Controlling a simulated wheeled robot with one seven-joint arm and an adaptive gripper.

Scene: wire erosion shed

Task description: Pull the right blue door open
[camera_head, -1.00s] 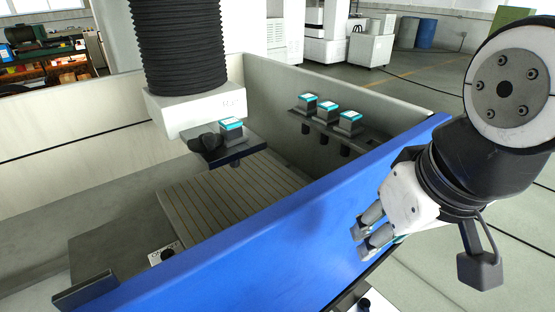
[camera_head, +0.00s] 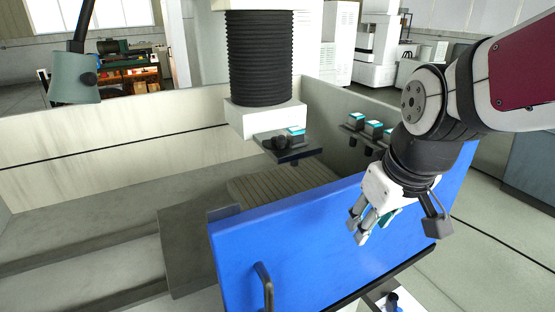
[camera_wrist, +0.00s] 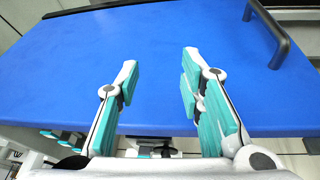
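The blue door (camera_head: 330,225) is a flat panel across the front of the machine tub in the head view. A dark bar handle (camera_head: 265,287) stands on its outer face near the left end. My gripper (camera_head: 358,228) is in front of the door, to the right of the handle and apart from it. In the wrist view the blue door (camera_wrist: 150,45) fills most of the picture, and the handle (camera_wrist: 268,32) is at the upper right, beyond my fingertips. My gripper (camera_wrist: 160,68) is open with nothing between its fingers. Only one blue door shows.
Behind the door is the pale tub (camera_head: 100,165) with a slatted table (camera_head: 280,183). A black bellows column (camera_head: 260,60) hangs above it. Teal-topped blocks (camera_head: 373,129) sit on a shelf at the tub's right. Open floor (camera_head: 500,235) lies to the right.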

